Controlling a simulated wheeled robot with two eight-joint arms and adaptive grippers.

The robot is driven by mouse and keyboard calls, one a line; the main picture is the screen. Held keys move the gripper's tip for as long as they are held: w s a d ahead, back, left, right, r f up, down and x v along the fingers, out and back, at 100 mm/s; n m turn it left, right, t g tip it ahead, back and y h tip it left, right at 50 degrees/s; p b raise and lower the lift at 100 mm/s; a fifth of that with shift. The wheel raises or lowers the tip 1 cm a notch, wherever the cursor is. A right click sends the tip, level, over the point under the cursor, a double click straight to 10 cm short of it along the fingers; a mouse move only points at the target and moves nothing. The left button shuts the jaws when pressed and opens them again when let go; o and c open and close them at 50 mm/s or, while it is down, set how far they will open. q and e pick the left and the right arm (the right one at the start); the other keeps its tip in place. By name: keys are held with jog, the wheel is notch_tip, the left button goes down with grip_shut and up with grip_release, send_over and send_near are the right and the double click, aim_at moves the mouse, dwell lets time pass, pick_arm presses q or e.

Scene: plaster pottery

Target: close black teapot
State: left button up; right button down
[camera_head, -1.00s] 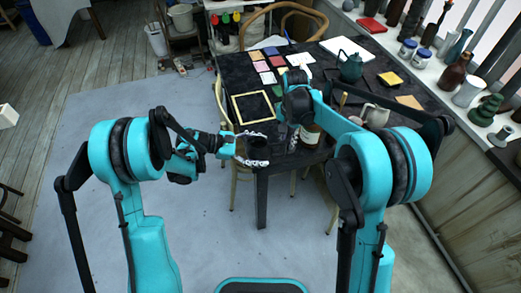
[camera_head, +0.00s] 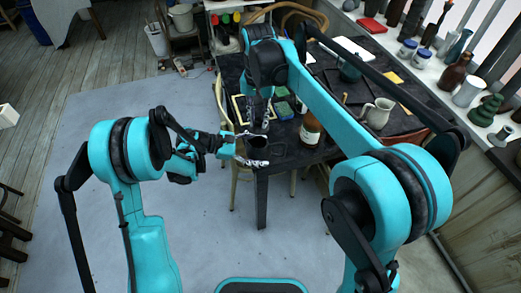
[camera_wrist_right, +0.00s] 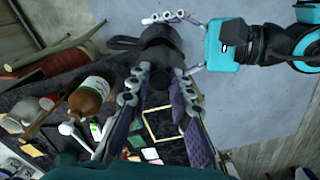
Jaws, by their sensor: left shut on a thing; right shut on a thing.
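The black teapot (camera_head: 258,145) is held near the table's front left corner, and it also shows in the wrist view (camera_wrist_right: 158,52). My left gripper (camera_head: 249,149) comes from the left and is shut around it, one finger on each side. My right gripper (camera_head: 260,117) is just above the teapot, pointing down. In the wrist view its two fingers (camera_wrist_right: 156,88) are closed on a small dark thing, seemingly the lid, close over the teapot's top. The fingers hide most of it, and I cannot tell whether it touches the teapot.
The dark table (camera_head: 285,155) bears a brown bottle (camera_head: 311,130) right of the teapot and a cream jug (camera_head: 379,113) farther right. A wooden frame (camera_head: 237,108) lies behind my grippers. A teal teapot (camera_head: 349,73) is partly behind my right arm.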

aim_at(259, 131)
dwell(0.3)
jog(key=shift+f, duration=2.05)
jog(key=shift+f, duration=0.8)
jog(key=shift+f, duration=0.7)
jog(key=c, duration=1.3)
grip_release()
notch_tip(259, 131, up, 12)
jog(key=shift+f, duration=0.1)
